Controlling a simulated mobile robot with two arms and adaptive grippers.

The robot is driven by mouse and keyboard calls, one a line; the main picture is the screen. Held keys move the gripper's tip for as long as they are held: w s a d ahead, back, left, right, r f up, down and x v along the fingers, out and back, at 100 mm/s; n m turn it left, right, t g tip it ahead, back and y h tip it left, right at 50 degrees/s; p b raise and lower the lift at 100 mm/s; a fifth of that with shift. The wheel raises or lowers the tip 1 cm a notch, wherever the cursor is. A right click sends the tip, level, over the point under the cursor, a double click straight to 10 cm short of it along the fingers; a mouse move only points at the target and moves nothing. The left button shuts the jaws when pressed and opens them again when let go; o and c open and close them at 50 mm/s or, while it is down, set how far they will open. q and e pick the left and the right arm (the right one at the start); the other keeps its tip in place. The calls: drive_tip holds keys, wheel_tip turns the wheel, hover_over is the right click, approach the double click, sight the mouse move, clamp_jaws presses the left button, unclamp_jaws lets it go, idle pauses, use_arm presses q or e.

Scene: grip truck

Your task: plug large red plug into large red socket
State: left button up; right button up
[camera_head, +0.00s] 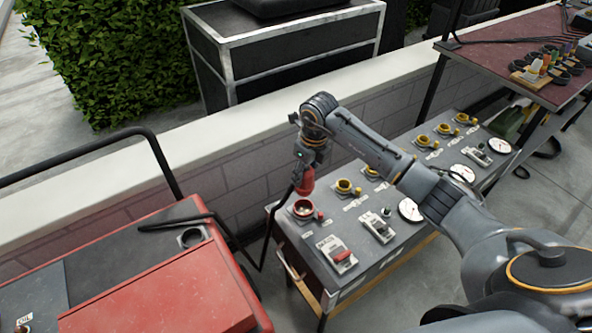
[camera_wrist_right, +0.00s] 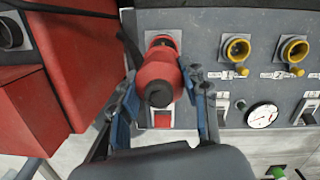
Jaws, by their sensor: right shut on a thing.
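The large red plug (camera_head: 306,181) hangs from my right gripper (camera_head: 308,165) above the left end of the grey panel, with its black cable trailing down to the left. In the right wrist view the red plug (camera_wrist_right: 160,78) sits between the two blue-padded fingers of my right gripper (camera_wrist_right: 165,100), which is shut on it. The large red socket (camera_head: 303,209) is on the panel just below the plug. In the wrist view the socket (camera_wrist_right: 163,41) is partly hidden behind the plug. In the head view a small gap seems to show between plug and socket. My left gripper is not in view.
The grey panel (camera_head: 322,240) also carries several yellow sockets (camera_head: 345,186), a red switch (camera_head: 341,254) and gauges (camera_head: 410,209). A red machine (camera_head: 170,295) stands at the left. A low wall (camera_head: 240,130) runs behind the panel. A table with tools (camera_head: 520,35) is at upper right.

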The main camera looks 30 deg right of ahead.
sight(304, 186)
drive_tip(key=shift+f+b, duration=0.5)
drive_tip(key=shift+f, duration=0.2)
drive_tip(key=shift+f+b, duration=1.25)
drive_tip(key=shift+f, duration=0.5)
drive_tip(key=shift+f, duration=0.15)
drive_tip(key=shift+f+b, duration=0.3)
drive_tip(key=shift+f, duration=0.05)
drive_tip(key=shift+f+b, duration=1.55)
drive_tip(key=shift+f, duration=0.35)
drive_tip(key=o, duration=1.4)
